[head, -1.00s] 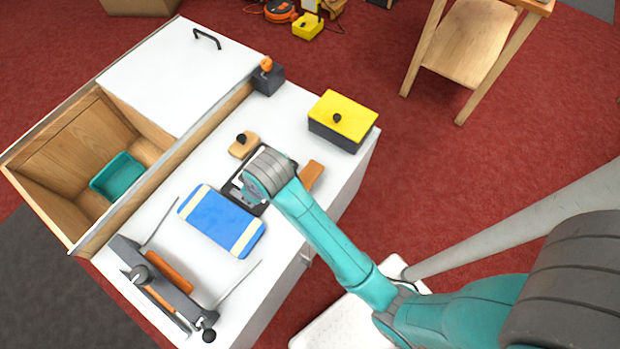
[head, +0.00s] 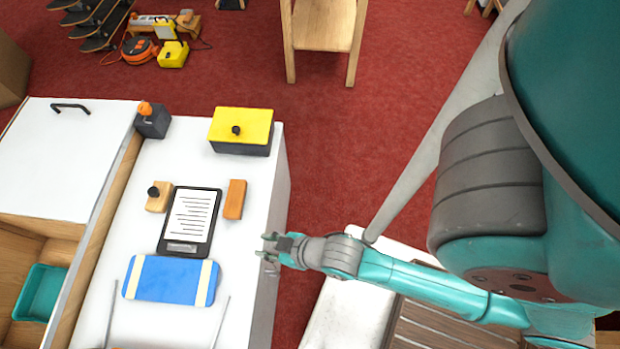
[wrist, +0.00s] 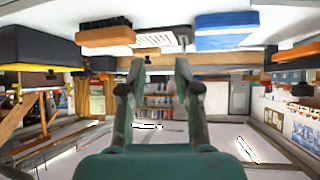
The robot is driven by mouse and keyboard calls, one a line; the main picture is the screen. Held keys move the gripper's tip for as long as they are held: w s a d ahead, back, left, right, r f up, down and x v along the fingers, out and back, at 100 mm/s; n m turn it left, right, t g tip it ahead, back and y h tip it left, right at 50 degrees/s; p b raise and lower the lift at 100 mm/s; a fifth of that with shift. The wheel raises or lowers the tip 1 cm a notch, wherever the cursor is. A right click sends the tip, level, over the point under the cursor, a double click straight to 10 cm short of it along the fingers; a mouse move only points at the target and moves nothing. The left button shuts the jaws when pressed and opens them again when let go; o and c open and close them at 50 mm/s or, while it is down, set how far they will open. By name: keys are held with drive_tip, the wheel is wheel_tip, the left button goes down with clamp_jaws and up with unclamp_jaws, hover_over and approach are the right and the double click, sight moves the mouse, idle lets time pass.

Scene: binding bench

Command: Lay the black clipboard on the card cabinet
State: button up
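The black clipboard (head: 162,246) lies flat on the white bench top with a printed white sheet on it. It sits just above the blue board with cream ends. In the wrist view, which looks upside down, the clipboard's sheet (wrist: 153,41) shows at the top. My gripper (head: 267,246) is at the right edge of the bench, to the right of the clipboard and apart from it. Its two fingers (wrist: 158,78) are spread with nothing between them. I cannot pick out the card cabinet with certainty in either view.
Around the clipboard are a knobbed wooden block (head: 158,200), an orange-brown block (head: 235,199), a yellow-lidded box (head: 241,131) and the blue board (head: 176,279). An open wooden bin with a teal tray (head: 40,292) is at left. Red carpet (head: 340,180) lies clear right of the bench.

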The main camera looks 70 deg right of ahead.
drive_tip(key=s+d+r+m+t, duration=0.1)
drive_tip(key=s+r+t, duration=0.1)
drive_tip(key=s+r, duration=0.5)
drive_tip(key=s, duration=0.2)
drive_tip(key=shift+s+d+t+h, duration=0.3)
drive_tip(key=shift+s+d, duration=0.05)
drive_tip(key=shift+d, duration=0.05)
drive_tip(key=shift+o, duration=0.5)
drive_tip(key=s+r+t, duration=0.1)
drive_tip(key=s+r, duration=0.4)
drive_tip(key=r, duration=0.2)
drive_tip(key=shift+d+t, duration=0.25)
drive_tip(key=shift+t, duration=0.15)
